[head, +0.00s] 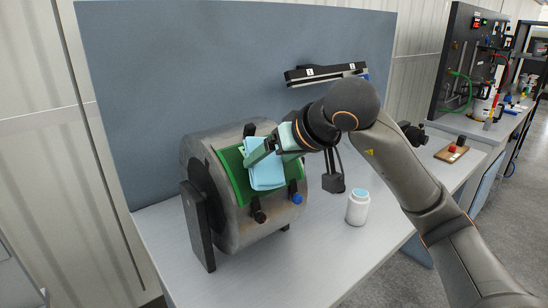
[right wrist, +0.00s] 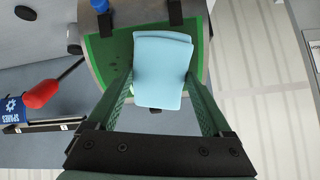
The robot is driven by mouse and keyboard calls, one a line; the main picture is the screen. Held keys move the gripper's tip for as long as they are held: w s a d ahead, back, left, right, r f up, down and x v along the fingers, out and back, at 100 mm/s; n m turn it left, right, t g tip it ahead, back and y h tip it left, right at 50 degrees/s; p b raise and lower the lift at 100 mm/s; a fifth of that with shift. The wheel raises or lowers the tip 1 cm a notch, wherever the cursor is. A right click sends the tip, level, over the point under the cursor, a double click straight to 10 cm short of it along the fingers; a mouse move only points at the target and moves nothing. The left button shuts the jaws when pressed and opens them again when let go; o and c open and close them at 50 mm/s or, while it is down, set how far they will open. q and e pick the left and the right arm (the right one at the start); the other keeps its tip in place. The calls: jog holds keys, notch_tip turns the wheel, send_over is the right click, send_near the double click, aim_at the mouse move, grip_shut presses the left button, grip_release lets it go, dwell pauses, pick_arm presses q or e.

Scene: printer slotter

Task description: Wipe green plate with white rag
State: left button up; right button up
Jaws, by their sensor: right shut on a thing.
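The green plate (head: 232,178) is curved around the front of a grey metal drum (head: 215,227) on the table. It also shows in the right wrist view (right wrist: 103,55), with some dark specks on it. My right gripper (head: 265,155) is shut on the folded rag (head: 266,176), which looks pale blue-white. In the right wrist view the rag (right wrist: 161,75) sits between the two green fingers, over the middle of the plate and hiding part of it. I cannot tell whether the rag touches the plate. My left gripper is not in view.
A black knob (head: 259,216) and a blue knob (head: 297,198) stick out at the plate's lower edge. A blue-grey panel (head: 180,60) rises behind. The table's front right is clear.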

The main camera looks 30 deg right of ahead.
jog(key=shift+b+x, duration=0.3)
jog(key=shift+x, duration=0.7)
dwell(0.5)
jog(key=shift+d, duration=0.1)
